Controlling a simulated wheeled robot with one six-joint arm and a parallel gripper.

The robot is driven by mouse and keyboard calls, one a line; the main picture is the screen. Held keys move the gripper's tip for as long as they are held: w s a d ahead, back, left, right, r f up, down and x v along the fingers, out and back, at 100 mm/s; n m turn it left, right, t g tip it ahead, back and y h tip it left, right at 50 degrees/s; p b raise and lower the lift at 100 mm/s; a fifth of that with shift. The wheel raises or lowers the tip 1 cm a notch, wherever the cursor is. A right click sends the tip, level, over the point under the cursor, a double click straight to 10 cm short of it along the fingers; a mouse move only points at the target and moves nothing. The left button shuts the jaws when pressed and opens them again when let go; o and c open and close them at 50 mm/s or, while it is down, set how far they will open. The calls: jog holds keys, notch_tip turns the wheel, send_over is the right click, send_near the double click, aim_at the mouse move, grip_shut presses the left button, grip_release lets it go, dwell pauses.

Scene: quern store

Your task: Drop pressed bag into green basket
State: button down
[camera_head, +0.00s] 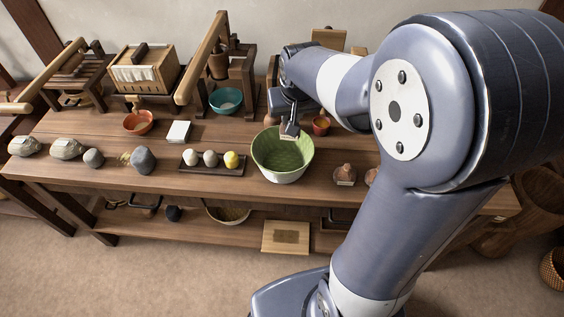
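The green basket (268,172), a round bowl shape with a pale outside and ribbed green inside, stands at the front of the wooden table. My gripper (289,131) points down over the basket's back rim. Its fingers are small and dark here, and I cannot tell whether they are open or hold anything. No thing is clearly identifiable as the pressed bag. White cloth-like material (145,74) shows in the wooden slatted press at the back left. A small white square block (178,132) lies on the table left of the basket.
A dark tray (203,167) with several round lumps stands just left of the basket. A teal bowl (225,99), an orange bowl (138,122) and a small red pot (321,125) stand behind. Grey stones line the front left. My arm hides the table's right part.

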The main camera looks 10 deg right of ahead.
jog(key=shift+f+b, duration=0.3)
jog(key=shift+f, duration=0.4)
jog(key=c, duration=1.2)
grip_release()
jog(key=shift+c, duration=0.2)
jog(key=p+v, duration=0.1)
jog(key=v, duration=1)
jog(key=shift+f, duration=0.1)
